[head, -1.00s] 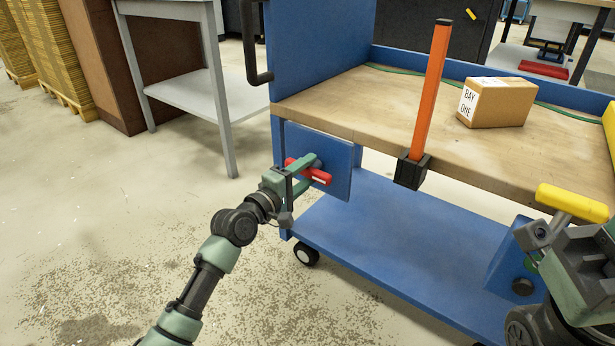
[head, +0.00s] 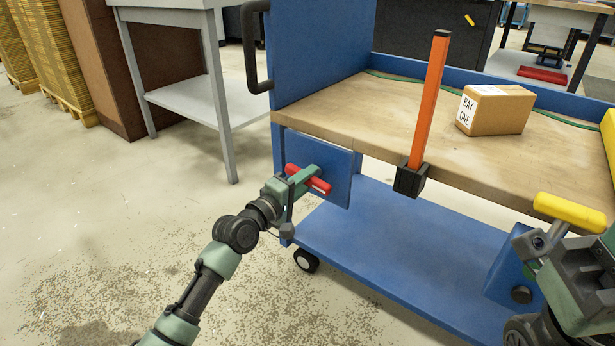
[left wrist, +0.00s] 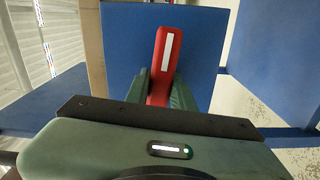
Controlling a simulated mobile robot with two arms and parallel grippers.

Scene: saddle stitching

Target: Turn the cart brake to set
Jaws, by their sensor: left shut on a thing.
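The red brake handle (head: 318,185) sits on a blue plate (head: 335,165) at the left end of the blue cart. It slants down to the right in the head view. My left gripper (head: 304,177) is shut on the red handle. In the left wrist view the red handle (left wrist: 164,60), with a white stripe, stands between the two green fingers and tilts slightly. My right gripper (head: 550,240) is at the right edge of the head view beside a yellow bar; its fingers do not show clearly.
The cart's wooden top (head: 340,115) carries a cardboard box (head: 497,110) marked BAY ONE. An orange post (head: 430,95) rises from a black socket at the cart's front edge. A grey table (head: 185,95) stands to the left. The floor in front is clear.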

